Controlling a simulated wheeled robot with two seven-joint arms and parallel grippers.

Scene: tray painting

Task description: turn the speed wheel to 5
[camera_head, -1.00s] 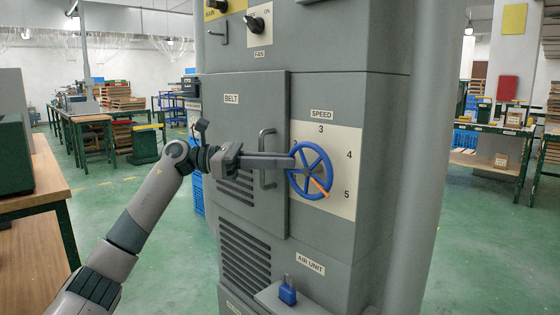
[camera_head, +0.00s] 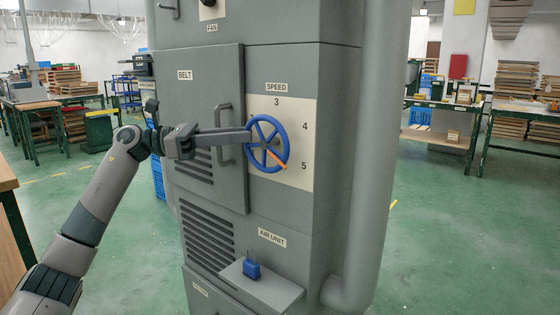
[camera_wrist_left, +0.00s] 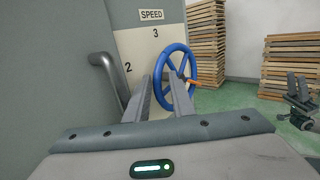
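The blue speed wheel (camera_head: 281,136) is on the cabinet front, on a pale panel (camera_head: 306,107) with numbers; 3, 4 and 5 show in the head view. Its orange pointer (camera_head: 278,160) points down and right, a little below the direction of the 5. My left gripper (camera_head: 248,134) reaches the wheel's left rim from the left. In the left wrist view its fingers (camera_wrist_left: 162,80) are apart at the wheel's (camera_wrist_left: 194,63) near rim; I cannot tell whether they press on it. A dark jointed part, seemingly my right gripper (camera_wrist_left: 298,100), shows at that view's right edge, too small to read.
A bar handle (camera_head: 219,135) on the belt door (camera_head: 205,95) stands close to my left fingers. A thick grey pipe (camera_head: 375,170) rises at the right. Green floor beyond it is open.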

